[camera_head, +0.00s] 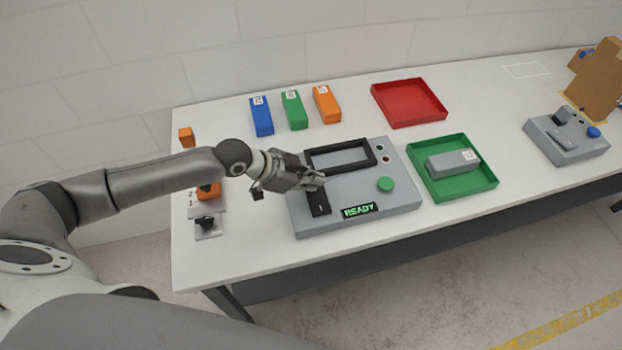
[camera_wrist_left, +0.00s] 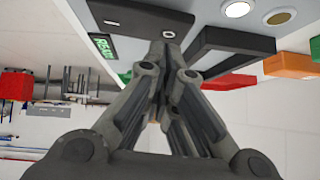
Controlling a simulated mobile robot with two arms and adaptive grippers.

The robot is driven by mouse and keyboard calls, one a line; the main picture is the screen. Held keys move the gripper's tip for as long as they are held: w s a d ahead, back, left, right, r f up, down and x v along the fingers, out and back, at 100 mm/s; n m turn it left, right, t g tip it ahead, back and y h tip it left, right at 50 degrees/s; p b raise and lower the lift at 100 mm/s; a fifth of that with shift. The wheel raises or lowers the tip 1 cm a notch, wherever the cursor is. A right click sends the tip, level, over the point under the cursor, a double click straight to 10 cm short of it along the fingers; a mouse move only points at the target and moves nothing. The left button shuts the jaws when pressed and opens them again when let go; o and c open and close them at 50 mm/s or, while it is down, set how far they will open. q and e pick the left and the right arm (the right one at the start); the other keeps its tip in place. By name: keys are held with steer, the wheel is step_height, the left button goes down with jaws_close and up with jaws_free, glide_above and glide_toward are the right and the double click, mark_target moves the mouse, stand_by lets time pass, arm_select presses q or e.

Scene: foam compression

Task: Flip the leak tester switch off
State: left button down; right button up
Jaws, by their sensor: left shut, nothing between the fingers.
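The gripper partly covers the plate. My right gripper is not in view.
Blue (camera_head: 261,116), green (camera_head: 294,110) and orange (camera_head: 326,104) blocks stand behind the tester. A red tray (camera_head: 409,103) is empty. A green tray (camera_head: 488,184) holds a grey block (camera_head: 453,161). Another grey device (camera_head: 566,140) stands at the right.

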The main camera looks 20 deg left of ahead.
arm_select(q)
steer(key=shift+a+f, duration=0.1)
steer(key=shift+f, duration=0.45)
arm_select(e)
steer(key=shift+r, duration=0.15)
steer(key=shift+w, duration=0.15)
arm_select(q)
steer(key=shift+w+f+b, duration=0.1)
steer(key=shift+f+b, duration=0.3)
steer(key=shift+f, duration=0.1)
steer(key=shift+w+a, duration=0.1)
steer(key=shift+a, duration=0.05)
steer(key=shift+s+d+r+p, duration=0.45)
steer(key=shift+s+p, duration=0.2)
steer(key=shift+p, duration=0.45)
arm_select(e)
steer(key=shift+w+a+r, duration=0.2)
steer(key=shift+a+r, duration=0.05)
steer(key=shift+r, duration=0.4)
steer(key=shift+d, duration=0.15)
